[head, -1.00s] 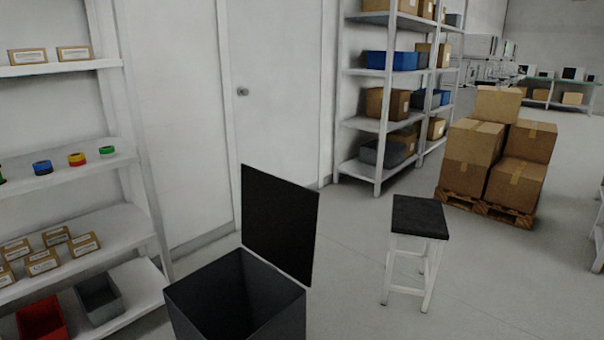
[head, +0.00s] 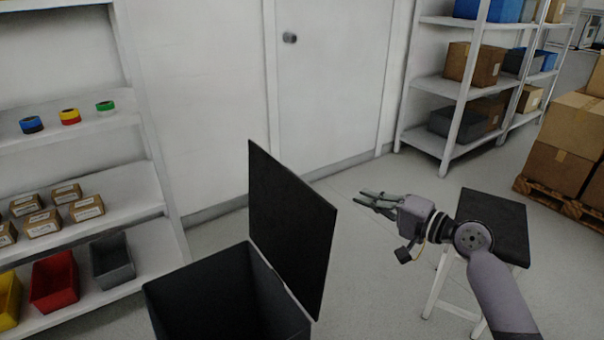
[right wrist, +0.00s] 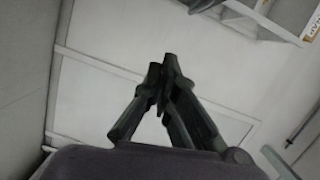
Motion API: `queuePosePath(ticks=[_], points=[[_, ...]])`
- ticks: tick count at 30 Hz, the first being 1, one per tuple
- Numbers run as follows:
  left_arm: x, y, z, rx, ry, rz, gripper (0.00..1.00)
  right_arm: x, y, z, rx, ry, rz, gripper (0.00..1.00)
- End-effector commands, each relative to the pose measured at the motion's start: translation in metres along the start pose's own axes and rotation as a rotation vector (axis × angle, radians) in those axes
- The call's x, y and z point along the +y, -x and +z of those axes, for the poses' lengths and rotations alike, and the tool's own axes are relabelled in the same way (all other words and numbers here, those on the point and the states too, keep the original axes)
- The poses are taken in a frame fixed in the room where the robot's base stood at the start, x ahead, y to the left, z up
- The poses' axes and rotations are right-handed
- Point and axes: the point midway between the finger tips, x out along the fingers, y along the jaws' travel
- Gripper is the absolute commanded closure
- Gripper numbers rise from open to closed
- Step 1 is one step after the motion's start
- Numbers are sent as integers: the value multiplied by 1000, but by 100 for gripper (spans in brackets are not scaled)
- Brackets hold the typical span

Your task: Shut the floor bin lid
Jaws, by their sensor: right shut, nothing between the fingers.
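The floor bin (head: 200,297) is a dark grey open box at the bottom of the head view. Its black lid (head: 290,228) stands upright, hinged at the bin's right edge, so the bin is open. My right gripper (head: 366,201) is to the right of the lid, apart from it, pointing left. It is shut and empty; its closed fingers also show in the right wrist view (right wrist: 165,85), with the wall and door behind them. The lid is not seen in the right wrist view. My left gripper is not in view.
A black-topped stool (head: 485,225) stands right of the bin, behind my right arm. A white shelf (head: 120,195) with small boxes, tape rolls and coloured bins is at left. A storage rack (head: 440,85) and cartons on a pallet (head: 570,205) stand at right.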

Motion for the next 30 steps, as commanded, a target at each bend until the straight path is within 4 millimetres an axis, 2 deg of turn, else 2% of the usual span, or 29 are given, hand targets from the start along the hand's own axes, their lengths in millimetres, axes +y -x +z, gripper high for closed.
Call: queuePosePath(ticks=[1,3,8,14,21,24,30], points=[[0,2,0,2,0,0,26,-12,0,-5,-1,-18,-26,100],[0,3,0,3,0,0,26,-23,-1,-8,-3,-36,-48,100],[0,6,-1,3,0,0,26,-29,-16,-10,-6,-47,-59,100],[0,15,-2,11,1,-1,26,-31,-56,-8,-7,-44,-59,100],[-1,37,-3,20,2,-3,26,-33,-104,-6,-8,-43,-56,100],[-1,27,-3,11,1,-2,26,-34,-105,12,-8,-41,-55,100],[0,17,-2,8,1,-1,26,-34,-108,28,-6,-42,-55,100]])
